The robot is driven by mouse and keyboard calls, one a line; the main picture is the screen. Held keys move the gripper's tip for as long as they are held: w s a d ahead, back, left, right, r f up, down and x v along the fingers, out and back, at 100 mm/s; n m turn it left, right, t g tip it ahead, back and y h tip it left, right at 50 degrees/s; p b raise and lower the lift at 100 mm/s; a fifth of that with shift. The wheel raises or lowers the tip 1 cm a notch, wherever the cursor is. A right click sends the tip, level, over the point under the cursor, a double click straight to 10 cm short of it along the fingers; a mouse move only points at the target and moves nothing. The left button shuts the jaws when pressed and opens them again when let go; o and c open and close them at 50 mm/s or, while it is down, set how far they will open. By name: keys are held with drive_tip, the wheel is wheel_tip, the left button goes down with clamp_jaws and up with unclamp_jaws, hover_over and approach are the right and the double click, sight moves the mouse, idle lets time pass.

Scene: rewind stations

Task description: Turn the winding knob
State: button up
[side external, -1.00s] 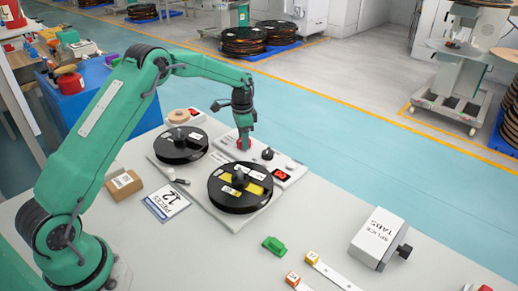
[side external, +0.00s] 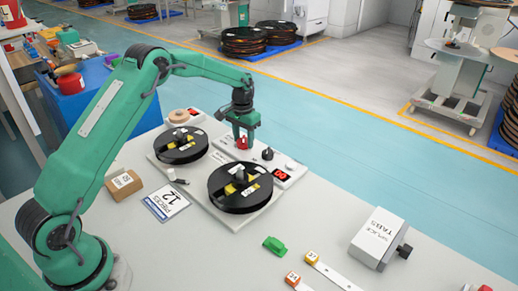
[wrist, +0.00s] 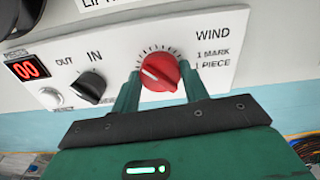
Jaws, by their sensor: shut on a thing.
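The red winding knob (wrist: 158,72) sits on a white panel (wrist: 222,72) marked WIND in the wrist view. Its white pointer line aims to the upper left. It also shows in the side view (side external: 242,143). My gripper (wrist: 160,80) is shut on the knob, one finger on each side of it. In the side view my gripper (side external: 243,135) points down onto the panel. Two black reels stand in front of the panel, a right one (side external: 240,205) with yellow showing and a left one (side external: 181,156).
A black IN/OUT selector (wrist: 90,86), a reset button (wrist: 50,98) and a red display (wrist: 27,68) reading 00 are left of the knob. On the bench are a green object (side external: 273,244), a SPLICE TABS box (side external: 378,238) and a card (side external: 167,206) reading 12.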

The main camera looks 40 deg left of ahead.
sight(244, 139)
drive_tip(key=shift+r, duration=0.1)
idle(0.3)
drive_tip(key=o, duration=1)
wheel_tip(244, 139, up, 7)
drive_tip(key=shift+f, duration=0.1)
drive_tip(key=shift+r, duration=0.5)
drive_tip(key=shift+r, duration=0.1)
